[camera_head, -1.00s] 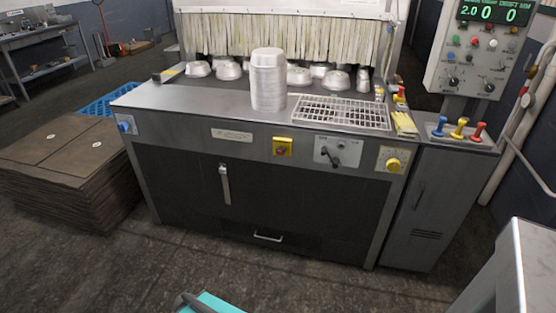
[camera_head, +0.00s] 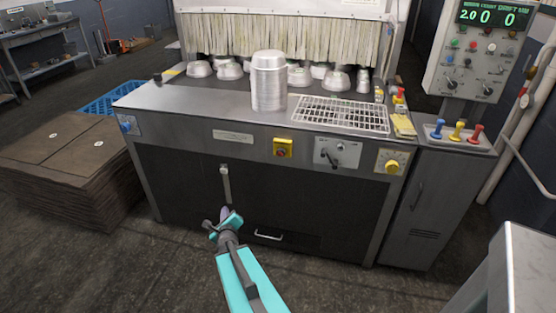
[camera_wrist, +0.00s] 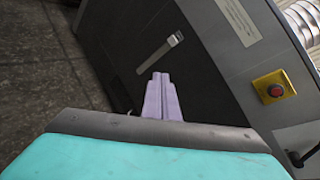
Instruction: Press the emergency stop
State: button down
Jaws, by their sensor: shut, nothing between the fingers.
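The emergency stop is a red button on a yellow box (camera_head: 283,148) on the machine's front panel, below the worktop edge. In the wrist view the red button (camera_wrist: 274,90) shows at the right, well to the right of my fingertips. My gripper (camera_head: 224,209) is in front of the machine's dark lower door, below and left of the button, and apart from it. Its two lilac fingers, seen in the wrist view (camera_wrist: 160,77), are together with nothing between them.
A door handle (camera_head: 225,183) stands out just above my gripper. Right of the button are a black lever (camera_head: 332,157) and a yellow knob (camera_head: 391,167). A pan stack (camera_head: 268,82) and wire rack (camera_head: 343,114) sit on the worktop. Cardboard (camera_head: 60,160) lies left.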

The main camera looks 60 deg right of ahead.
jog(key=s+d+r+m+g+h+p, duration=0.1)
jog(key=s+d+r+m+g+h, duration=0.3)
jog(key=s+d+r+m+h, duration=0.3)
jog(key=s+d+r+m, duration=0.5)
jog(key=d+m, duration=0.1)
jog(key=d, duration=0.1)
jog(key=shift+s+r+h, duration=0.3)
jog(key=shift+w+d+f+b, duration=0.1)
jog(key=shift+d+f+b, duration=0.1)
jog(key=shift+b, duration=0.3)
jog(key=b, duration=0.8)
send_near(280, 155)
jog(key=shift+r+p+x, duration=0.2)
jog(key=shift+p+x, duration=0.85)
jog(key=shift+x, duration=1.65)
jog(key=shift+w+d, duration=0.15)
jog(key=shift+d, duration=0.35)
